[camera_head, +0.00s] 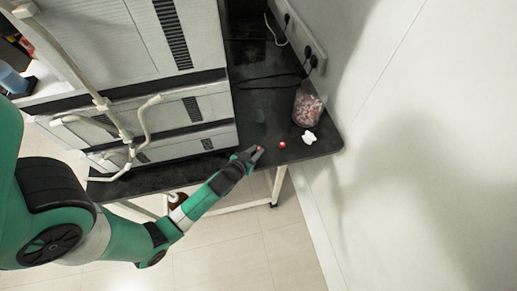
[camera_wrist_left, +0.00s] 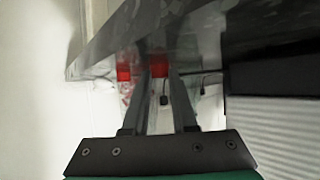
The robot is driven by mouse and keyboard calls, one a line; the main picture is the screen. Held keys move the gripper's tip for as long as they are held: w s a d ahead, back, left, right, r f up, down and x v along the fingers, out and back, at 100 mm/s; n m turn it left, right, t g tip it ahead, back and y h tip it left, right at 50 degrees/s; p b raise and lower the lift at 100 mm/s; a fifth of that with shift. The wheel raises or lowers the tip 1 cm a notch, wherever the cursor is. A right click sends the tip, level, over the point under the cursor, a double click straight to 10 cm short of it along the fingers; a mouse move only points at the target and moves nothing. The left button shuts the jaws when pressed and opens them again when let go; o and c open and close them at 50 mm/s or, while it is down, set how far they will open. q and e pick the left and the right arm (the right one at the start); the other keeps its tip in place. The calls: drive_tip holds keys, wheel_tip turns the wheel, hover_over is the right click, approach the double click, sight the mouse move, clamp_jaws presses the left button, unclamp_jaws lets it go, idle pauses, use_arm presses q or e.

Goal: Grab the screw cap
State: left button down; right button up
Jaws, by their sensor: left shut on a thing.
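A small red screw cap (camera_head: 260,149) is at the tip of my left gripper (camera_head: 256,152), over the front edge area of the dark table. In the left wrist view the red cap (camera_wrist_left: 159,71) sits between the two fingertips (camera_wrist_left: 158,66), and the gripper is shut on it. A second red cap (camera_head: 282,145) lies on the table just right of the gripper. It also shows as a red block left of the fingers in the left wrist view (camera_wrist_left: 124,73). My right gripper is not in view.
A clear jar of red and white pieces (camera_head: 307,108) and a small white object (camera_head: 308,137) stand to the right on the dark table (camera_head: 262,100). Large white machines (camera_head: 150,120) stand at the left. Power sockets and cables (camera_head: 305,45) are by the wall.

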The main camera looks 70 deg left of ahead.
use_arm(q)
drive_tip(key=shift+r, duration=0.15)
drive_tip(key=shift+r, duration=0.35)
wheel_tip(320, 180, up, 3)
drive_tip(key=shift+f+p, duration=0.2)
drive_tip(key=shift+p, duration=0.85)
drive_tip(key=a+r+p+v, duration=0.1)
drive_tip(key=p+v, duration=0.2)
drive_tip(key=v, duration=1.4)
drive_tip(key=shift+w+r+p, duration=0.15)
drive_tip(key=shift+r+p, duration=0.05)
drive_tip(key=shift+p, duration=0.1)
